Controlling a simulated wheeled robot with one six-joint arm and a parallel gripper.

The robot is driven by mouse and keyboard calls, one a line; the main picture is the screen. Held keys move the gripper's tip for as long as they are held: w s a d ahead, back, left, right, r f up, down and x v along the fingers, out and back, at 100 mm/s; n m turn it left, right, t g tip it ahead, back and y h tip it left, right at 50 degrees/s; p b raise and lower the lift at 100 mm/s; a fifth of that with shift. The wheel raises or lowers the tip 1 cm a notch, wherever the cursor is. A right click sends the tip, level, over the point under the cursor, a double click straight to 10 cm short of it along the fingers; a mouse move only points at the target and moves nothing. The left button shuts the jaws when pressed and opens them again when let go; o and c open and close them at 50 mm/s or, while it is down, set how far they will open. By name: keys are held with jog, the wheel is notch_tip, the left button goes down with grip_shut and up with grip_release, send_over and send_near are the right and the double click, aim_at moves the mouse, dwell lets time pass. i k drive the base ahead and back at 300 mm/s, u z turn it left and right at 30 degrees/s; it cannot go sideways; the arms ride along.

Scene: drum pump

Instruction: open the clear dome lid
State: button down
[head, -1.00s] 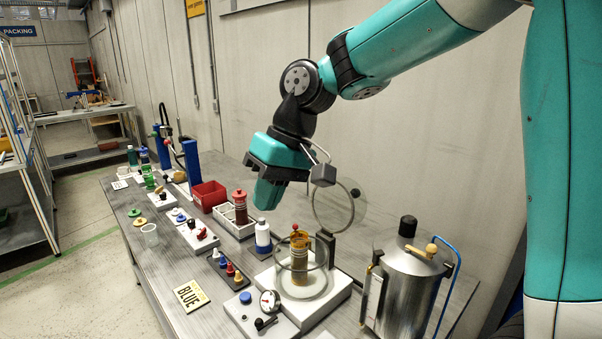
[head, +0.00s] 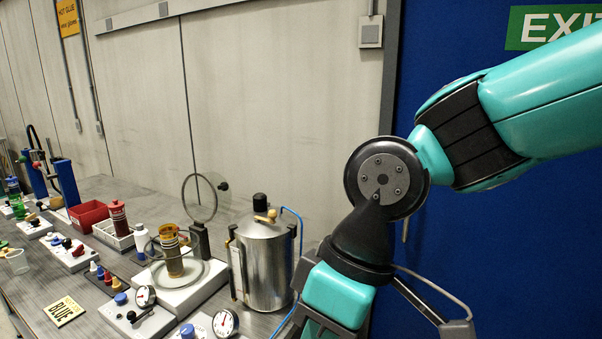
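The clear dome lid (head: 200,196) stands tipped up on edge on its dark hinge post (head: 200,242), with a dark knob on its far right side. Below it, an amber jar (head: 174,257) stands uncovered on the round plate of the white base (head: 180,294). My gripper (head: 338,312) hangs at the bottom of the head view, well to the right of the lid and apart from it. Its fingers are cut off by the lower edge, so their opening is hidden.
A steel pressure pot (head: 264,265) with a blue hose stands between the lid base and my gripper. Gauges (head: 225,322) sit in front. Bottles, a red bin (head: 87,215) and small fixtures crowd the bench to the left. A blue exit door is behind my arm.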

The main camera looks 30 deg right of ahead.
aim_at(224, 186)
jog(key=u, duration=0.1)
jog(key=k, duration=0.3)
jog(key=z, duration=1.15)
jog(key=i, duration=1.4)
jog(key=u, duration=1.15)
jog(key=i, duration=0.5)
jog(key=u, duration=0.45)
